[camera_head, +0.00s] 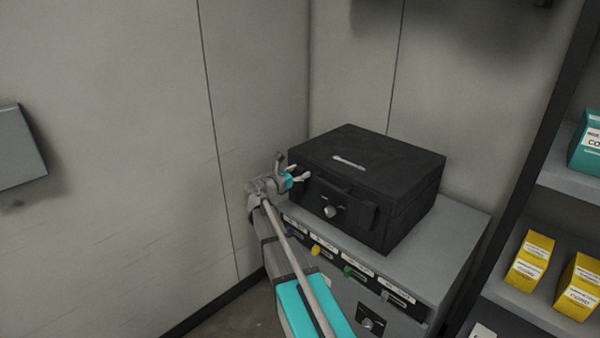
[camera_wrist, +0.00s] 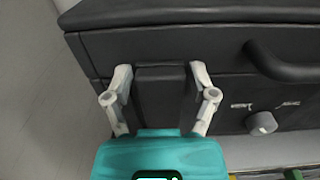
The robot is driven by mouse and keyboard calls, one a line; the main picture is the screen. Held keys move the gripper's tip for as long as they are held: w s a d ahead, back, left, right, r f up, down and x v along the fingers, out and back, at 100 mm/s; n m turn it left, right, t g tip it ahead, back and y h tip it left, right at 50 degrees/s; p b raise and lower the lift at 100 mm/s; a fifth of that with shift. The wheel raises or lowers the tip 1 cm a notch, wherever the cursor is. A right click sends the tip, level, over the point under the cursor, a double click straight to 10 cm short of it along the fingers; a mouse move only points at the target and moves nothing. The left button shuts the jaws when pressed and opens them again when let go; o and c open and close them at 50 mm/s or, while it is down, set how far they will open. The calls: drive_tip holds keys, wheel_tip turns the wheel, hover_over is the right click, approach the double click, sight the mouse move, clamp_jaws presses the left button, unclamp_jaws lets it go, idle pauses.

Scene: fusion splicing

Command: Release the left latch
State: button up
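A black case (camera_head: 390,165) with a pale label on its lid sits on a grey cabinet. Its left latch (camera_wrist: 162,100) is a dark upright tab on the front face in the wrist view. My gripper (camera_wrist: 161,70) is at the left latch, with one pale finger on each side of it. The fingers are spread, and narrow gaps seem to separate them from the latch; contact is unclear. In the head view my gripper (camera_head: 300,177) is at the case's front left, hiding most of that latch. The right latch (camera_head: 368,215) shows on the same face.
A handle (camera_wrist: 285,65) and a round knob (camera_wrist: 262,123) are right of the latch. The grey cabinet (camera_head: 455,225) has coloured tabs on its front. A wall is close on the left. Shelves with yellow boxes (camera_head: 530,260) stand at the right.

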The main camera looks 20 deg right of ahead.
clamp_jaws()
